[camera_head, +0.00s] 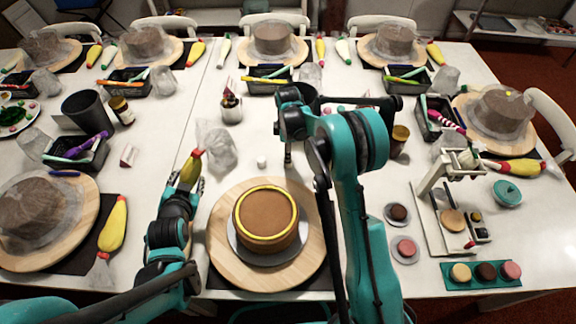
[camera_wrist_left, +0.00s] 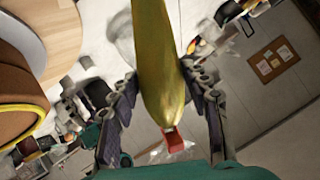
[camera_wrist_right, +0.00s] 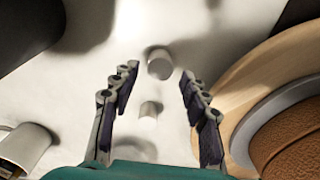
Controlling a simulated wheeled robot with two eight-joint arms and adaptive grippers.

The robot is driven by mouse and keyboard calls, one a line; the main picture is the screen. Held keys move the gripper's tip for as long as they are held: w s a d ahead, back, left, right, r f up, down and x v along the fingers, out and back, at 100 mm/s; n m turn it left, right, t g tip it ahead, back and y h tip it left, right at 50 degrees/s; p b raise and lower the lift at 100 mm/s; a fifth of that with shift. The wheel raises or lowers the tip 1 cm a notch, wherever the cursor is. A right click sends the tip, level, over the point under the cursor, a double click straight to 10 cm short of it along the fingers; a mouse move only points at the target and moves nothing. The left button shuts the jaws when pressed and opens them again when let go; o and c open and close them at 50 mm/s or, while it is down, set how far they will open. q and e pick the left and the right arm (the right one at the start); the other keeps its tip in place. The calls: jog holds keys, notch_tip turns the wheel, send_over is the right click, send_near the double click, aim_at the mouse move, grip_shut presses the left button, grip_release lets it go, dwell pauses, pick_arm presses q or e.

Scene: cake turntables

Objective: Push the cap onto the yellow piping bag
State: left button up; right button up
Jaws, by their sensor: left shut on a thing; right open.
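The yellow piping bag (camera_head: 190,168) has a red tip and is held in my left gripper (camera_head: 186,180), left of the turntable. In the left wrist view the yellow bag (camera_wrist_left: 160,70) lies between the fingers, its red tip (camera_wrist_left: 172,140) showing near the palm. A small white cylinder (camera_head: 262,161), seemingly the cap, stands on the table behind the turntable. My right gripper (camera_head: 287,158) points down beside it, partly hidden by my arm. In the right wrist view the fingers are open and empty, with a white cylinder (camera_wrist_right: 160,64) near the fingertips and a smaller white piece (camera_wrist_right: 150,109) nearby.
A brown cake (camera_head: 263,212) with a yellow ring sits on a wooden turntable (camera_head: 222,250) in front. A crumpled clear bag (camera_head: 216,140) and a white-and-dark jar (camera_head: 231,108) stand behind. A dark cup (camera_head: 88,112) is at left, a small press (camera_head: 450,200) at right.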

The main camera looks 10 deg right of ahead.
pick_arm(q)
notch_tip(320, 180, down, 3)
jog(key=shift+f+b, duration=0.1)
jog(key=shift+b, duration=1)
pick_arm(e)
notch_tip(320, 180, down, 4)
jog(key=shift+f, duration=0.1)
